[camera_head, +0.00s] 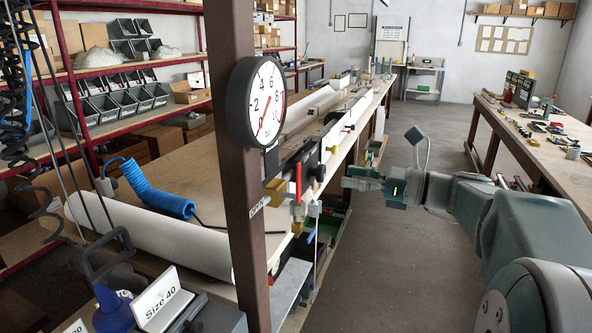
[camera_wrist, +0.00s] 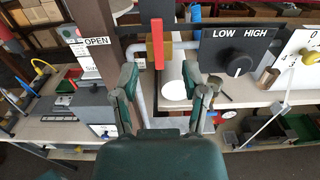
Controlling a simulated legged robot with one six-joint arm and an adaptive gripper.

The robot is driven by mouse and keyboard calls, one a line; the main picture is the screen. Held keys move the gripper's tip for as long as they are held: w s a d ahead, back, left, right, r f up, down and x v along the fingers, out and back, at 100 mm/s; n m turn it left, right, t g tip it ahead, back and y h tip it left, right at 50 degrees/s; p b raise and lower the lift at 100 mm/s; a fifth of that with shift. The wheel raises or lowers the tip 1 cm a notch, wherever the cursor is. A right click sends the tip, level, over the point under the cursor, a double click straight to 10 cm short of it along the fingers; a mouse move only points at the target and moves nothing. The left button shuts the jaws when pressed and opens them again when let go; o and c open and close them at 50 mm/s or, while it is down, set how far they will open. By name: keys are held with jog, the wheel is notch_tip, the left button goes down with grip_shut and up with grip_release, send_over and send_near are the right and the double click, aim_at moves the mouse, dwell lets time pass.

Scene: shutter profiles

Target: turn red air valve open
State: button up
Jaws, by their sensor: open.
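The red air valve handle (camera_head: 298,181) hangs upright beside the brown post, below the pressure gauge (camera_head: 262,103). Brass fittings (camera_head: 275,189) are beside and below it. In the wrist view the red handle (camera_wrist: 158,44) points straight down in front of a brass block, above the space between my fingers. An OPEN label (camera_wrist: 96,41) is to its left on the post. My gripper (camera_head: 346,177) is to the right of the handle with a gap between them. In the wrist view my gripper (camera_wrist: 169,84) has its fingers spread and nothing between them.
A LOW/HIGH panel with a black knob (camera_wrist: 238,62) is right of the handle, with a white dial beside it. The brown post (camera_head: 243,200) stands left of the valve. A long workbench (camera_head: 180,170) runs behind. The floor aisle (camera_head: 420,130) is clear.

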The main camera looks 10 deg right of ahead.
aim_at(300, 169)
jog(key=x, duration=1.1)
jog(key=shift+s+a, duration=0.1)
jog(key=shift+s, duration=0.05)
grip_shut()
